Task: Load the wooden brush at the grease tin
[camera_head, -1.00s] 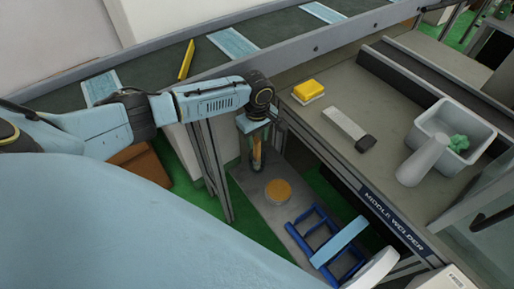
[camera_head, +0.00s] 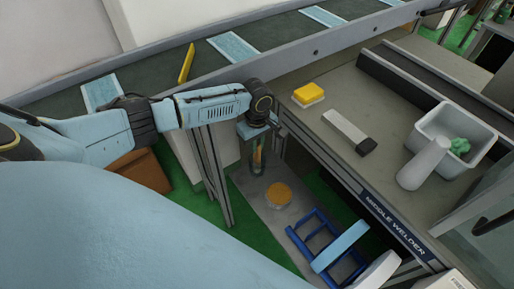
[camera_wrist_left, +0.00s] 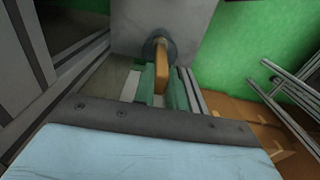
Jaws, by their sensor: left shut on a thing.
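My left gripper (camera_head: 258,155) points down below the conveyor's edge, shut on the wooden brush. The brush's tan handle (camera_wrist_left: 163,70) shows between the green fingers in the left wrist view, with a dark round end beyond it. The grease tin (camera_head: 279,194), a round tin with an orange-yellow top, sits on the grey surface below and slightly right of the gripper in the head view. The brush appears apart from the tin there. The tin cannot be clearly made out in the wrist view. My right gripper is out of view.
The conveyor (camera_head: 150,80) carries light blue sheets and a yellow bar. The welder bench (camera_head: 360,95) at right holds a yellow block (camera_head: 308,94), a grey bar (camera_head: 348,131) and a grey tub (camera_head: 454,136). A blue frame (camera_head: 325,243) stands near the tin. A grey post is left of the gripper.

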